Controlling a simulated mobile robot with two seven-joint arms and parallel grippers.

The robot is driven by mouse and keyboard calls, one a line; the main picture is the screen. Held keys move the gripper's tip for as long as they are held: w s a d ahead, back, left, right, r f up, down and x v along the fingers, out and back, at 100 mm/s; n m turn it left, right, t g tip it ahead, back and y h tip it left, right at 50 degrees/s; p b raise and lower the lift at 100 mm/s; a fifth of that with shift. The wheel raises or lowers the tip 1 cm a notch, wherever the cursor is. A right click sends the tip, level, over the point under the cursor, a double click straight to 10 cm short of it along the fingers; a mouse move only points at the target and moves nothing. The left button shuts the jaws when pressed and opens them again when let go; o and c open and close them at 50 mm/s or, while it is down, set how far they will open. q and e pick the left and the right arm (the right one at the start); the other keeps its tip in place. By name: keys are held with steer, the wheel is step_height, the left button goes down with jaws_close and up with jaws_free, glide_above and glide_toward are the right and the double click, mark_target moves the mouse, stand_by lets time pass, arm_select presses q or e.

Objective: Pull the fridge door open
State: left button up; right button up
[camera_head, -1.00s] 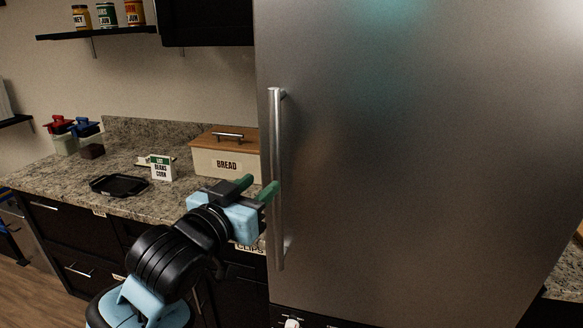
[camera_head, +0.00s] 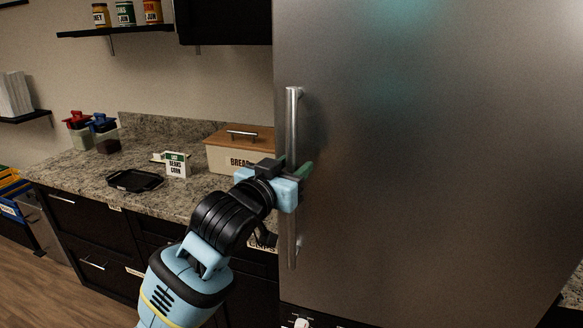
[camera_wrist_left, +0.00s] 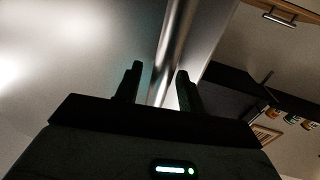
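The fridge door (camera_head: 430,150) is a large grey steel panel on the right of the head view, and it looks shut. Its long upright bar handle (camera_head: 292,120) runs along the door's left edge. My left gripper (camera_head: 295,168) is at the middle of the handle, its green-tipped fingers pointing at the door. In the left wrist view the handle (camera_wrist_left: 172,50) runs between the two spread fingers (camera_wrist_left: 157,85), with gaps visible beside them. Whether the fingertips reach past the bar is hard to tell. My right gripper is not in view.
A granite counter (camera_head: 85,175) left of the fridge holds a bread box (camera_head: 228,157), a black tray (camera_head: 134,180), a small labelled sign (camera_head: 177,164) and lidded containers (camera_head: 104,135). A shelf (camera_head: 115,31) with jars hangs above. A knob (camera_head: 302,323) shows below the fridge door.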

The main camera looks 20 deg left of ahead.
arm_select(q)
jaws_close()
stand_by(0.3)
stand_by(0.3)
